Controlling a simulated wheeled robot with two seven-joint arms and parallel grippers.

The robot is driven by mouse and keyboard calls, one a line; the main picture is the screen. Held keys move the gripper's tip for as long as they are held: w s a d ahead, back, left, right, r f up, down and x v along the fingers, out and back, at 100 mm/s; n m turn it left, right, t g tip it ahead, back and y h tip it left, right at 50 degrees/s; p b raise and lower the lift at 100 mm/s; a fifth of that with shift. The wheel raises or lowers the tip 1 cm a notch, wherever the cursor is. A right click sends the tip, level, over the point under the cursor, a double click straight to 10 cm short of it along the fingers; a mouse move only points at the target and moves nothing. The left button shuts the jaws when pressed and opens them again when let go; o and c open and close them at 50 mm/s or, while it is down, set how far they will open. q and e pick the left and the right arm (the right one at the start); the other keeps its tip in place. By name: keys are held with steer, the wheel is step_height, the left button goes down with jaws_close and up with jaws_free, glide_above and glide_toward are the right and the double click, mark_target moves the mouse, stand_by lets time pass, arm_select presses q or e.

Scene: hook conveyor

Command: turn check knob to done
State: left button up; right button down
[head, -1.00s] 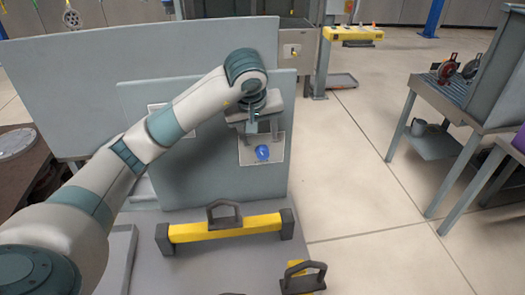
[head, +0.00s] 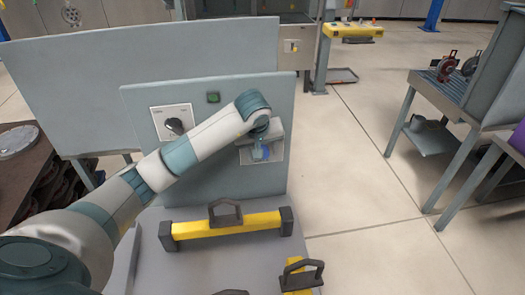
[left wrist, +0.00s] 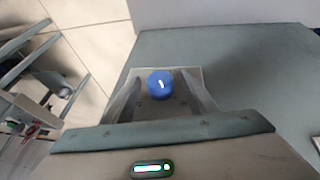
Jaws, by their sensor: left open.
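A blue knob (head: 264,153) is on a pale plate (head: 276,158) on the upright grey panel (head: 215,180). In the head view my left gripper (head: 258,154) is at this knob and partly hides it. In the left wrist view the blue knob (left wrist: 160,84) with a short white mark shows between the two spread fingers of my open left gripper (left wrist: 162,88). I cannot tell whether the fingers touch it. A black knob (head: 174,126) on a white plate (head: 158,113) is at the panel's upper left. The plate lettering is too small to read. My right gripper is out of view.
A green button (head: 213,97) is on the panel's upper part. A yellow bar with a dark handle (head: 227,226) lies in front of the panel. A grey-legged table (head: 440,103) stands at right, with open floor (head: 345,170) between.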

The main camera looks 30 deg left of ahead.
arm_select(q)
steer(key=c, duration=1.1)
steer(key=shift+o, duration=0.2)
